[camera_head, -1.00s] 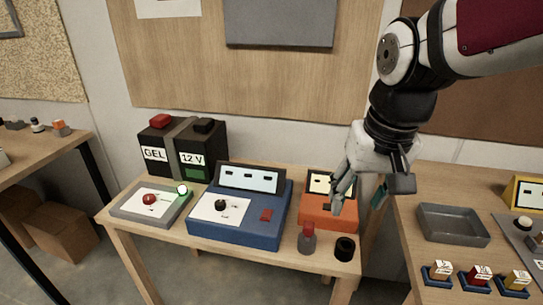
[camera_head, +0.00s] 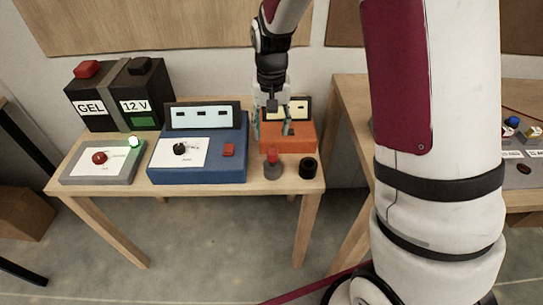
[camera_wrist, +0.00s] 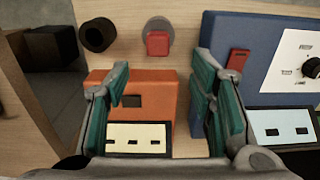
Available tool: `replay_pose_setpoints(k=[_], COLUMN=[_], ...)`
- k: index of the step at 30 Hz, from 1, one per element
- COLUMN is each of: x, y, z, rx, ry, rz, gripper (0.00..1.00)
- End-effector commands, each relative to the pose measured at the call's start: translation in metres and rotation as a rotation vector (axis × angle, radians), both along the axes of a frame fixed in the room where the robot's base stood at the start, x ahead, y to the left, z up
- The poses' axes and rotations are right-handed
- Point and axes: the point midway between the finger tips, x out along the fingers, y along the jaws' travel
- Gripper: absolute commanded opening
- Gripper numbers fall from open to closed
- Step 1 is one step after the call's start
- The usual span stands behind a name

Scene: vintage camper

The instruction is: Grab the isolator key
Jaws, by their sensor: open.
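A red-topped piece in a grey round holder (camera_head: 272,160) stands at the table's front right; its shape fits the isolator key, but I cannot read a label. In the wrist view the red top (camera_wrist: 157,43) is ahead of the fingertips, between their lines and untouched. My gripper (camera_head: 274,125) is open and empty above the orange box (camera_head: 300,141), behind the red piece. In the wrist view my gripper (camera_wrist: 160,75) has its two teal fingers spread over the orange box (camera_wrist: 110,90).
A black ring-shaped cup (camera_head: 308,168) stands right of the red piece. The blue unit (camera_head: 200,160) with a black knob is to the left.

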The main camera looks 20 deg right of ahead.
Motion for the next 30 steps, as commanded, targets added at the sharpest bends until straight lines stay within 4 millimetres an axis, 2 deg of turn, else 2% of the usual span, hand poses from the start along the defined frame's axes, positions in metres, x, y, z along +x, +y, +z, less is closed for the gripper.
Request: replay_pose_setpoints(k=[1,6,14,21,25,30], x=[-0.001,-0.001,-0.002,-0.004,-0.003,-0.003], y=[0.0,0.0,-0.001,-0.002,-0.002,-0.002], z=[-0.011,-0.035,-0.053,-0.087,-0.095,-0.096], rx=[0.001,0.001,0.0,0.0,0.0,0.001], ry=[0.005,0.002,0.003,0.003,0.0,-0.001], rz=[0.0,0.0,0.0,0.0,0.0,0.0], gripper=[0.5,0.5,0.5,0.5,0.5,0.5])
